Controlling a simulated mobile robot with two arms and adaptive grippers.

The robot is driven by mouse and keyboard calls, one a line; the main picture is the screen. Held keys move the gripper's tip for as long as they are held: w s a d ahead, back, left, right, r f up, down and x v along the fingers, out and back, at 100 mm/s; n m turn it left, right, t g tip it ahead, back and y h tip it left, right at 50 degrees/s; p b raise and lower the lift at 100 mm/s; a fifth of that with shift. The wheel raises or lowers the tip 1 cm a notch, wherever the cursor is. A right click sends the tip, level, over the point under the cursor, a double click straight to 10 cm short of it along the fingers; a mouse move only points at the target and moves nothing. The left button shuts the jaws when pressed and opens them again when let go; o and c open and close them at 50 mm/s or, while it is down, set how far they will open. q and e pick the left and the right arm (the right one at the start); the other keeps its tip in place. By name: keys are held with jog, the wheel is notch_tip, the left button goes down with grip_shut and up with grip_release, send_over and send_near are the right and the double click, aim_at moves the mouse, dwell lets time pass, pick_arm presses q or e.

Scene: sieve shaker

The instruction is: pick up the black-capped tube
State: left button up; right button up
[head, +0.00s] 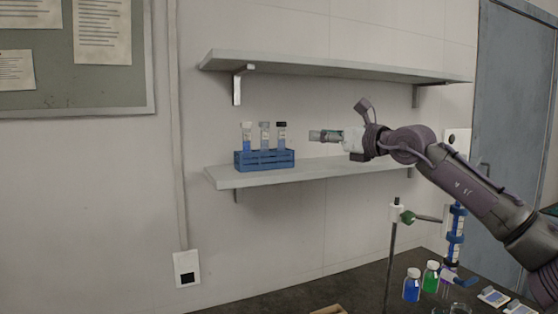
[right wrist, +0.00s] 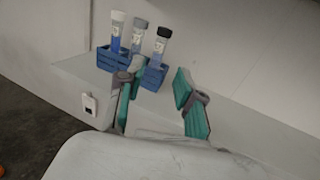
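The black-capped tube (head: 281,136) stands upright in the right end of a blue rack (head: 262,160) on the lower shelf. In the right wrist view the black-capped tube (right wrist: 160,45) is rightmost of three, with the rack (right wrist: 152,76) partly hidden behind a finger. A white-capped tube (head: 247,136) and a grey-capped tube (head: 265,136) stand to its left. My right gripper (head: 314,136) is to the right of the black-capped tube at about its height, apart from it. In the right wrist view its fingers (right wrist: 158,86) are spread with nothing between them. My left gripper is not in view.
The lower shelf (head: 232,181) is bare right of the rack, under my gripper. An upper shelf (head: 330,68) runs above. On the dark bench below stand a clamp stand (head: 391,250), a blue bottle (head: 412,286) and a green bottle (head: 431,278).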

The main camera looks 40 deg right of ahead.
notch_tip(320, 180, down, 3)
jog(key=b, duration=0.2)
jog(key=p, duration=1)
send_near(284, 142)
jog(key=w, duration=0.4)
jog(key=shift+r, duration=0.25)
jog(key=shift+w+a+f, duration=0.1)
jog(key=shift+w+f, duration=0.05)
jog(key=shift+w, duration=0.4)
jog(key=shift+w+p, duration=0.25)
jog(key=shift+p, duration=0.4)
jog(key=w+p, duration=0.3)
jog(key=w, duration=0.1)
jog(key=shift+w, duration=0.1)
jog(key=shift+w+f, duration=0.15)
jog(key=shift+w, duration=0.05)
jog(key=shift+s, duration=0.15)
jog(key=shift+c, duration=0.8)
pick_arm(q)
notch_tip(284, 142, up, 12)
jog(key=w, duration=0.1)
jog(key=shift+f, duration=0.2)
pick_arm(e)
grip_shut()
